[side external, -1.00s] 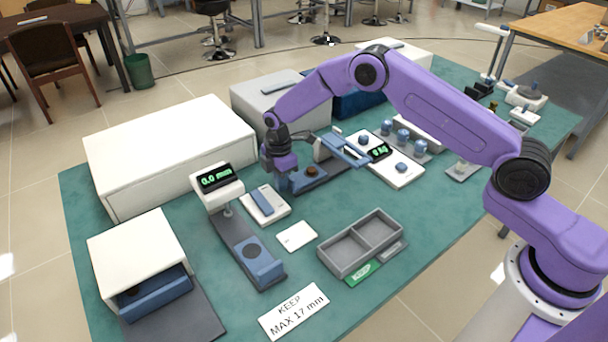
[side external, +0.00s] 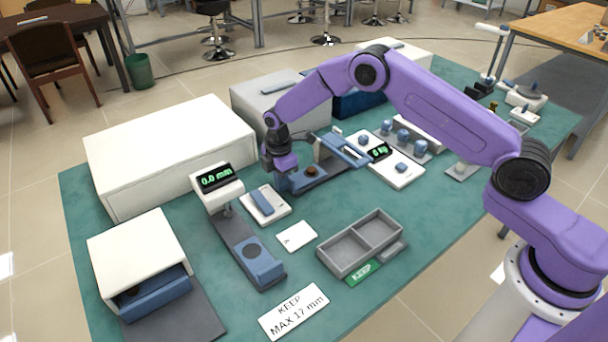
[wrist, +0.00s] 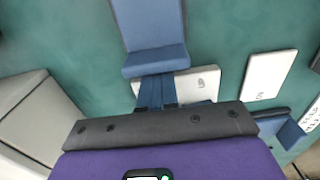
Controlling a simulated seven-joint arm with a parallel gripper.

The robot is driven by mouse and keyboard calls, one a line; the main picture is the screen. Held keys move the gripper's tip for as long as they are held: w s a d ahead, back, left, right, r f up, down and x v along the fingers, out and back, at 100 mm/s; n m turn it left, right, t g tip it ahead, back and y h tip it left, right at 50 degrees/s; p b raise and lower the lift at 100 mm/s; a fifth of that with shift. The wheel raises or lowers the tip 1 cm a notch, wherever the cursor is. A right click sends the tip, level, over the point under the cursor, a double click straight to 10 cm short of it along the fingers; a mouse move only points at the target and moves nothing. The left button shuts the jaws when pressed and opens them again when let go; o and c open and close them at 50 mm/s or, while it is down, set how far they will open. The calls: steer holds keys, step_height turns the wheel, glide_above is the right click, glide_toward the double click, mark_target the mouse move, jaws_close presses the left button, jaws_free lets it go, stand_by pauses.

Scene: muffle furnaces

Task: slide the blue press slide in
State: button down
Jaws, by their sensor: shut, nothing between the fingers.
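The blue press slide (side external: 312,177) carries a brown disc and sticks out to the left from under the press frame (side external: 327,150), which has a blue lever on top. In the wrist view the slide (wrist: 150,28) runs away from me, with a thick raised block at its near end. My gripper (side external: 280,185) points down at the slide's outer, left end. Its fingers (wrist: 156,92) are shut and empty, right beside the end block's outer face. I cannot tell whether they touch it. The arm's end partly hides the slide's outer end.
A white panel with a display and blue knobs (side external: 401,170) stands right of the press. A white pad with a blue bar (side external: 275,212), a gauge with a display (side external: 220,178) and a grey divided tray (side external: 330,262) stand in front. Large boxes (side external: 170,150) stand behind.

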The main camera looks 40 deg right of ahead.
mark_target(305, 176)
stand_by(0.5)
steer(key=shift+d, duration=4.45)
steer(key=shift+a, duration=0.5)
steer(key=shift+r, duration=3.5)
steer(key=s+a+r+m, duration=0.1)
steer(key=s+a+r, duration=0.2)
steer(key=s+r, duration=0.5)
steer(key=s+a+r+m, duration=0.1)
steer(key=s+a+r, duration=0.25)
steer(key=s, duration=0.75)
steer(key=s+d+r+m, duration=0.1)
steer(key=s+d, duration=0.3)
steer(key=s, duration=0.8)
steer(key=s+d+r+m, duration=0.2)
steer(key=s+d, duration=0.3)
steer(key=s, duration=0.6)
steer(key=shift+s+d+r, duration=0.3)
steer(key=shift+s+r, duration=0.05)
